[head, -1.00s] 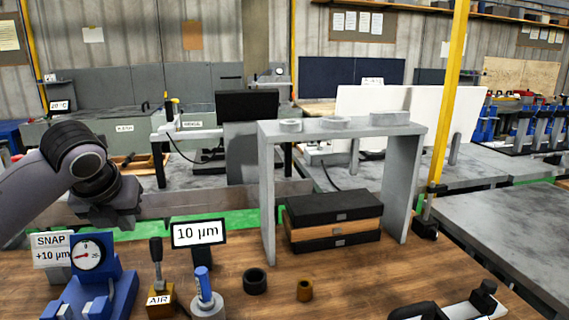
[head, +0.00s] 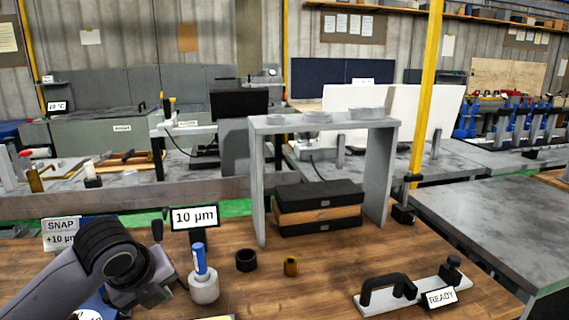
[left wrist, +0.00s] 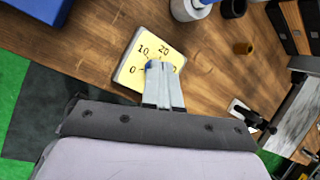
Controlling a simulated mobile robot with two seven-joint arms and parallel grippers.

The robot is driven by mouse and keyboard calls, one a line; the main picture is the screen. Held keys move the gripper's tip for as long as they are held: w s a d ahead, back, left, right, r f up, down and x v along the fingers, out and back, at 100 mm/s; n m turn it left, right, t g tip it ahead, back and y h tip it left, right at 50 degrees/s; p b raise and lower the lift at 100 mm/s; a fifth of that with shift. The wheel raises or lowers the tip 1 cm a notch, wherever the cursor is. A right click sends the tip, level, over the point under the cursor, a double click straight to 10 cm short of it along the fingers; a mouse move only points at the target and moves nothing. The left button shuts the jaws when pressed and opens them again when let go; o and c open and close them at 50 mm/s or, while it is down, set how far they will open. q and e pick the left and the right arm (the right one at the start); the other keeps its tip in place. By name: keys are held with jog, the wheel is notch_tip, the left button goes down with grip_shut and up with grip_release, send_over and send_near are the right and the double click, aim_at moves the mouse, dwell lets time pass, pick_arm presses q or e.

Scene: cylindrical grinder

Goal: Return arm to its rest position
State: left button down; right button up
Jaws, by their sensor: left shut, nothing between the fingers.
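My left arm comes in from the lower left in the head view, and its gripper (head: 158,290) is low over the near left of the wooden bench (head: 300,280). In the left wrist view the two fingers (left wrist: 164,80) are together and empty, in front of a yellow card (left wrist: 130,75) marked 0, 10 and 20. I cannot tell whether they touch the card. My left arm hides most of the dial gauge stand in the head view. My right gripper is in neither view.
Close right of my left gripper stand a blue-topped white holder (head: 203,289), a black ring (head: 246,260) and a brass bushing (head: 291,266). A grey arch (head: 257,190) stands over stacked boxes (head: 318,208). A black-handled plate (head: 400,298) with a READY sign lies front right.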

pick_arm(q)
jog(key=s+d+f+n+h, duration=0.1)
jog(key=s+d+f+n, duration=0.1)
jog(key=s+f+n, duration=0.45)
jog(key=s+d+f+n+h, duration=0.1)
jog(key=s+d+f+n, duration=0.2)
jog(key=s+f+n, duration=0.35)
jog(key=s+a+f+n+g+y, duration=0.1)
jog(key=s+a+f+n, duration=0.15)
jog(key=s+n, duration=0.45)
jog(key=s+a+f+n+g+y, duration=0.1)
jog(key=s+a+f+n, duration=0.1)
jog(key=s+a+n, duration=0.35)
jog(key=w+d+f+t+h, duration=0.2)
jog(key=w+d+f+t, duration=0.2)
jog(key=f, duration=0.5)
jog(key=t, duration=0.2)
jog(key=shift+d+t, duration=0.35)
jog(key=shift+t, duration=0.05)
